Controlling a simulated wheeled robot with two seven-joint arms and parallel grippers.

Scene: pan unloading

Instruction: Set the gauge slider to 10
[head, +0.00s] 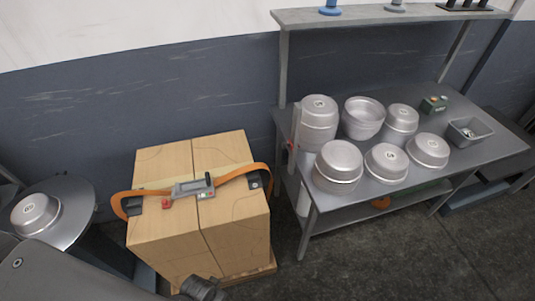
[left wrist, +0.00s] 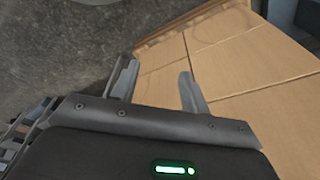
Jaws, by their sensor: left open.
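A pale upright strip (head: 296,125) stands at the left end of the metal table, with a small red piece (head: 291,146) low on it; it looks like a gauge with its slider, but no marks or numbers are legible. A grey device with a small display (head: 190,188) and a red part (head: 167,204) lies on the orange strap across the cartons; its reading is too small to tell. In the left wrist view my left gripper (left wrist: 158,72) is open and empty, with the cartons beyond its fingers, well away from the strip. My right gripper is not in view.
The strapped cartons (head: 165,236) stand on a pallet before the table (head: 487,150). Several metal pans, a small grey tray (head: 470,131) and a green box (head: 434,104) are on the table. A pan (head: 35,212) sits on a round plate (head: 84,207) at left.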

